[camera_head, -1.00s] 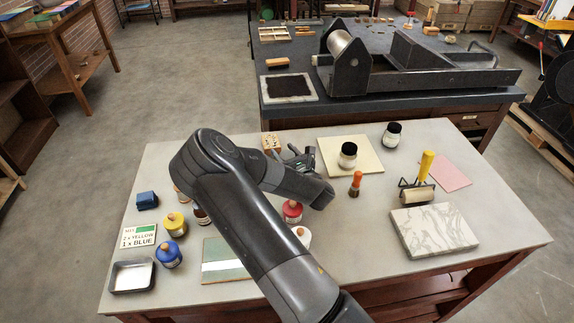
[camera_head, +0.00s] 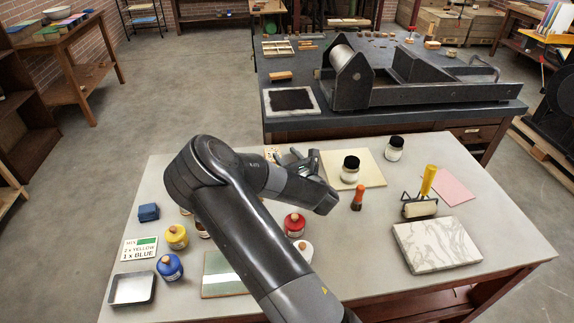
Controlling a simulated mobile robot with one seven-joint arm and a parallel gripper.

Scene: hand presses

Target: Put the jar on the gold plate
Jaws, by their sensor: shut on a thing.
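My gripper (camera_head: 300,158) is over the far middle of the near table, left of a pale cream-yellow square plate (camera_head: 371,180). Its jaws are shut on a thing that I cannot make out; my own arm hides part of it. The cream plate is the nearest to gold that I see. A white jar with a black lid (camera_head: 350,170) stands upright on it, apart from my gripper. A similar jar (camera_head: 394,149) stands just beyond its right corner. Lidded jars in yellow (camera_head: 176,237), blue (camera_head: 169,267), red (camera_head: 294,225) and white stand nearer.
A metal tray (camera_head: 132,289) and a mix card (camera_head: 140,247) lie at left. A press (camera_head: 420,80) stands on the bench behind.

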